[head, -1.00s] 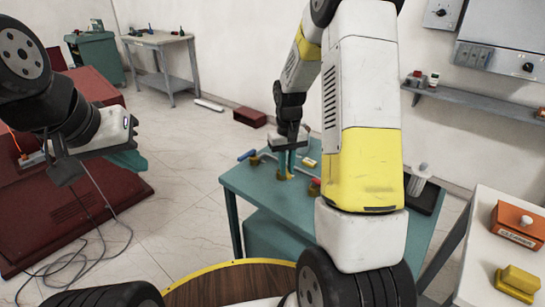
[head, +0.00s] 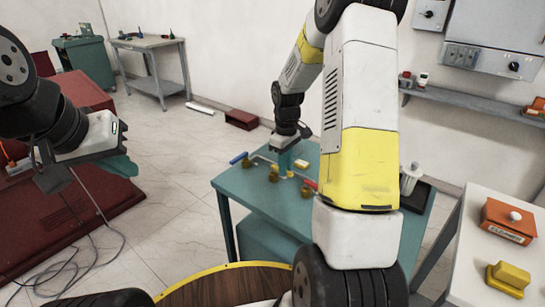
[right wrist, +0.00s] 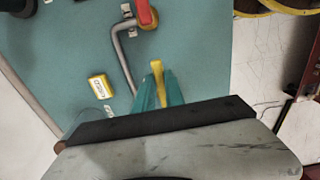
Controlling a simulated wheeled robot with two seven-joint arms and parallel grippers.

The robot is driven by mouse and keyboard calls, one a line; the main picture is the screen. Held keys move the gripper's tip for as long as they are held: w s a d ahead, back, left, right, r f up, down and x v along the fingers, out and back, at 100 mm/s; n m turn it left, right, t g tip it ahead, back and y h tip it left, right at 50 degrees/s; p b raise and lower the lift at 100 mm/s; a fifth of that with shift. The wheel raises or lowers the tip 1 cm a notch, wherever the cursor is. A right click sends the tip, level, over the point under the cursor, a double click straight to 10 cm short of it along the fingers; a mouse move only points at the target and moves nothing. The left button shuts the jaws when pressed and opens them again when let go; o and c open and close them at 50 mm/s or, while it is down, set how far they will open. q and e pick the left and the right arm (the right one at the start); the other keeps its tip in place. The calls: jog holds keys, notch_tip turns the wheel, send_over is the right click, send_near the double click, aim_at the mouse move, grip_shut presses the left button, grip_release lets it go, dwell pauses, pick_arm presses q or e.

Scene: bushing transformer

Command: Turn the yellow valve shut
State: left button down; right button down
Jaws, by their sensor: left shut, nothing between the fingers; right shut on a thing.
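The yellow valve's brass-coloured body (head: 274,172) stands on the teal table in the head view. Its yellow handle (right wrist: 157,70) shows between the teal fingertips of my right gripper (right wrist: 159,92) in the right wrist view. My right gripper (head: 285,162) points down over the table and is shut on this handle; the fingers hide part of it. My left gripper (head: 122,165) is shut and empty, away from the table at the left.
The teal table (head: 240,190) also bears a blue-handled valve (head: 239,157), a red-handled valve (right wrist: 143,14), a grey pipe (right wrist: 124,60) and a small yellow box (right wrist: 100,87). A white table (head: 475,240) with an orange box (head: 508,222) stands at the right.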

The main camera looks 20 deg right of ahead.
jog(key=shift+w, duration=0.1)
jog(key=c, duration=1.4)
grip_release()
notch_tip(320, 180, up, 8)
jog(key=shift+f, duration=0.2)
jog(key=shift+r, duration=0.1)
